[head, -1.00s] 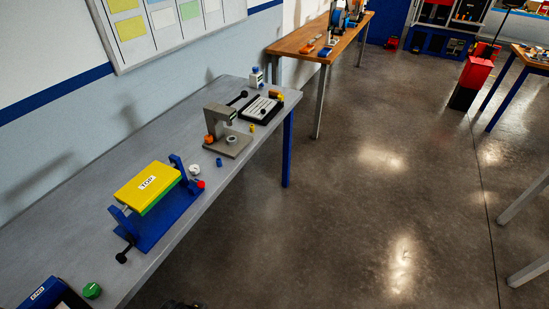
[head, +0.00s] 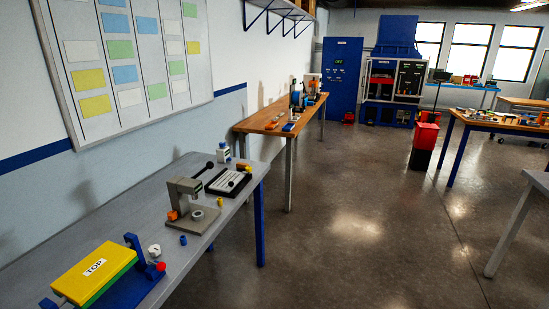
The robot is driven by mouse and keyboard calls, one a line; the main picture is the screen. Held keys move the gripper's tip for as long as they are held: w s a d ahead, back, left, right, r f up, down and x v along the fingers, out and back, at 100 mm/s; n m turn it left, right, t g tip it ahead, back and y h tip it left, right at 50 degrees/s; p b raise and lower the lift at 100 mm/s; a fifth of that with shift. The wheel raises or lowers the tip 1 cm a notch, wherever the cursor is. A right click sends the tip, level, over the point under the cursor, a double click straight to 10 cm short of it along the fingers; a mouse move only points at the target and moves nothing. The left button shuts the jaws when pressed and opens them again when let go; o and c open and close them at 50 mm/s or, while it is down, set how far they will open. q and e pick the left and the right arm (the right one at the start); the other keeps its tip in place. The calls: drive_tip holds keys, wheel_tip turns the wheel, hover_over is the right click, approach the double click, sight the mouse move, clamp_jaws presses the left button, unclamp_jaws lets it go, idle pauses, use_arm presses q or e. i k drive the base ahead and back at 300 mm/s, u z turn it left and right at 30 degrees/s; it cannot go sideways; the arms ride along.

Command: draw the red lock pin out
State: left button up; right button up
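The red lock pin (head: 161,267) shows as a small red round head at the right end of a blue stand (head: 138,287), near the lower left. The stand carries a yellow and green block (head: 95,275) labelled TOP, and its near end is cut off by the bottom of the picture. A white knob (head: 154,251) is just behind the red head. The pin's shaft is not visible. Neither of my grippers is in view.
The grey bench (head: 40,262) runs along the left wall. Behind the stand are a small blue part (head: 183,240), a grey press (head: 187,205) and a black tray (head: 228,182). A wooden bench (head: 270,121) stands beyond. The floor (head: 340,235) to the right is open.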

sight(160, 266)
drive_tip(key=u, duration=1.45)
drive_tip(key=k, duration=0.2)
